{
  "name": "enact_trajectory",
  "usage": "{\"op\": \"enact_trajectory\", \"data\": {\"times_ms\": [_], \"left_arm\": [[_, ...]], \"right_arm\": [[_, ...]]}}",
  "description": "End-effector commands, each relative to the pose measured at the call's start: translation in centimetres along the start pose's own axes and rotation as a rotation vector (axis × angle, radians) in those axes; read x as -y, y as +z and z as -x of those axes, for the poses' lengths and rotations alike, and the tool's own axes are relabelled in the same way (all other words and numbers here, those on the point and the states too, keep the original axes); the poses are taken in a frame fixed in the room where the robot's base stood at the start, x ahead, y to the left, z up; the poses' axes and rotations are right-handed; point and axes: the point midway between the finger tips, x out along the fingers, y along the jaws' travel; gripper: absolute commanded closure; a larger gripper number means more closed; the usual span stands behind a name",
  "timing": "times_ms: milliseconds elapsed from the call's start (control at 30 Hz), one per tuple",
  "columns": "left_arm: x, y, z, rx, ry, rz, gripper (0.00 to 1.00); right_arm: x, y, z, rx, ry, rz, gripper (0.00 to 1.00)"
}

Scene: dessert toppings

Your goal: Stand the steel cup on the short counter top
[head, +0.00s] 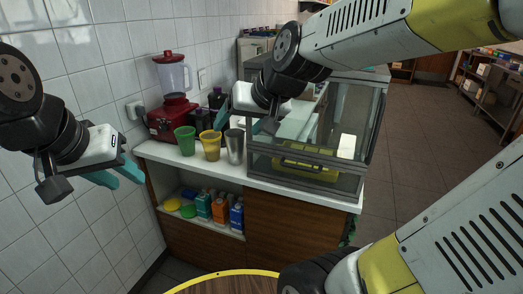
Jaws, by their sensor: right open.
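The steel cup (235,150) stands upright on the white counter top (210,172), just left of the glass case. A green cup (185,141) and a yellow cup (210,147) stand to its left. My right gripper (242,124) is open, with its teal fingers pointing down, one to each side of the steel cup's rim in the picture. I cannot tell whether they touch the cup or how far they are from it. My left gripper (121,179) is at the left, away from the cups, with its teal fingers apart and nothing seen between them.
A red blender (172,78) stands at the back left, with dark bottles (216,98) beside it. The glass display case (350,125) fills the counter's right part. A shelf below holds several cartons (220,210). A round wooden table (225,287) shows at the bottom edge.

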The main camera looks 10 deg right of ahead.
Motion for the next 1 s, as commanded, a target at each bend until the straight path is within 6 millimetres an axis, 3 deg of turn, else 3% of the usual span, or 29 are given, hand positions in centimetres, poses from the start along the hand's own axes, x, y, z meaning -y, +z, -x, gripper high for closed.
{"op": "enact_trajectory", "data": {"times_ms": [33,100,200,300,1000], "left_arm": [[0.0,0.0,0.0,0.000,0.000,0.000,0.64],[0.0,0.0,0.0,0.000,0.000,0.000,0.64],[0.0,0.0,0.0,0.000,0.000,0.000,0.64],[0.0,0.0,0.0,0.000,0.000,0.000,0.64],[0.0,0.0,0.0,0.000,0.000,0.000,0.64]], "right_arm": [[-0.8,2.0,1.8,0.027,0.023,0.013,0.25],[-1.9,4.8,3.6,0.075,0.057,0.030,0.25],[-3.0,7.6,5.3,0.127,0.099,0.041,0.25],[-3.7,9.1,6.2,0.155,0.124,0.046,0.25],[-3.9,9.6,6.4,0.165,0.131,0.047,0.25]]}}
